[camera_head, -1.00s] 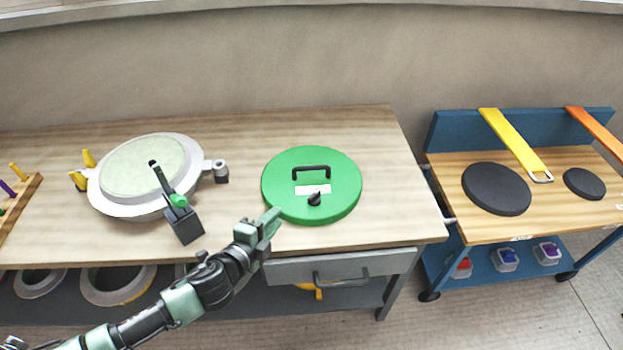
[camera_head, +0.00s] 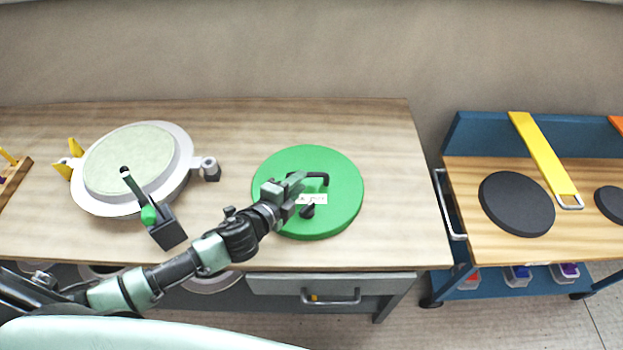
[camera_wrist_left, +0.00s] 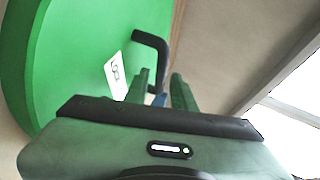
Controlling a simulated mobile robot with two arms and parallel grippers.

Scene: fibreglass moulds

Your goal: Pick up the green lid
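My left gripper (camera_head: 296,180) is over the lid's left half, at the left end of the handle, and hides part of the lid. In the left wrist view the lid (camera_wrist_left: 85,50) fills the left side. The handle (camera_wrist_left: 150,40) runs down towards the gap between my open fingers (camera_wrist_left: 161,88); I cannot tell if they touch it. My right gripper is not in view.
A pale round mould (camera_head: 135,160) with a grey clamp stand (camera_head: 166,232) sits on the workbench (camera_head: 400,150) to the left. The bench right of the lid is clear.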

